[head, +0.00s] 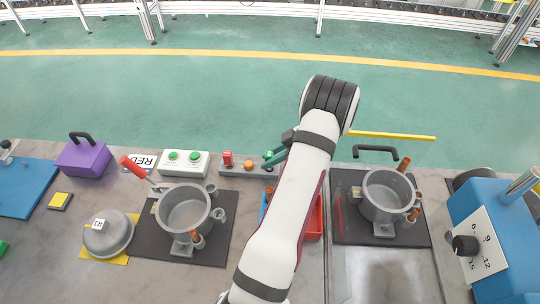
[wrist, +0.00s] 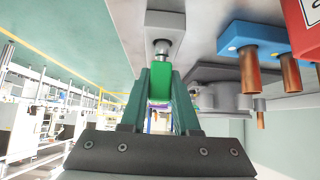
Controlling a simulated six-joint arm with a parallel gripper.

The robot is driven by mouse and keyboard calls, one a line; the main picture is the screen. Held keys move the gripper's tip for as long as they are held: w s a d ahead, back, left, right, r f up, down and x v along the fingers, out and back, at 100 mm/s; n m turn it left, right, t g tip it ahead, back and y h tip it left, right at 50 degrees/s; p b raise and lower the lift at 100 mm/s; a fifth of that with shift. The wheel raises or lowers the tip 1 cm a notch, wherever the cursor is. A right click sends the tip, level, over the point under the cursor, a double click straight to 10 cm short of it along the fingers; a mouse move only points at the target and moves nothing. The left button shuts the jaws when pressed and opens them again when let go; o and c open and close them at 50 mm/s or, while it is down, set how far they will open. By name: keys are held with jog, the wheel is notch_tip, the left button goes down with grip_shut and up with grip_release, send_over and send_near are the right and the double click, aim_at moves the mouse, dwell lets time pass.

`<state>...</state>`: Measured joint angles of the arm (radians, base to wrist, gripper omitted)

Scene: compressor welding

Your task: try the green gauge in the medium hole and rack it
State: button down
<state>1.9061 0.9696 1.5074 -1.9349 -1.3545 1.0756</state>
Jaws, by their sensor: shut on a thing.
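My gripper (head: 277,157) is at the right end of a grey rack (head: 238,172) at the back of the table. In the wrist view my gripper (wrist: 160,88) has its green fingers closed on the sides of the green gauge (wrist: 160,80). The gauge's silver pin (wrist: 161,48) points at the grey rack block (wrist: 165,19) and meets or enters it; how deep I cannot tell. In the head view a bit of the green gauge (head: 268,154) shows beside the fingers. A red gauge (head: 227,158) and an orange gauge (head: 248,165) stand in the rack. I cannot pick out the medium hole.
A grey pot (head: 185,209) stands on the left dark mat, another pot (head: 387,194) on the right mat. A red bin (head: 315,220) is partly behind my arm. A blue block (wrist: 250,35) with copper tubes is near the gripper. A two-button box (head: 185,163) stands left of the rack.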

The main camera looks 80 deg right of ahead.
jog(key=shift+f, duration=0.4)
jog(key=c, duration=0.6)
grip_release()
jog(key=v, duration=1.5)
jog(key=shift+s+r, duration=0.25)
jog(key=shift+s, duration=0.05)
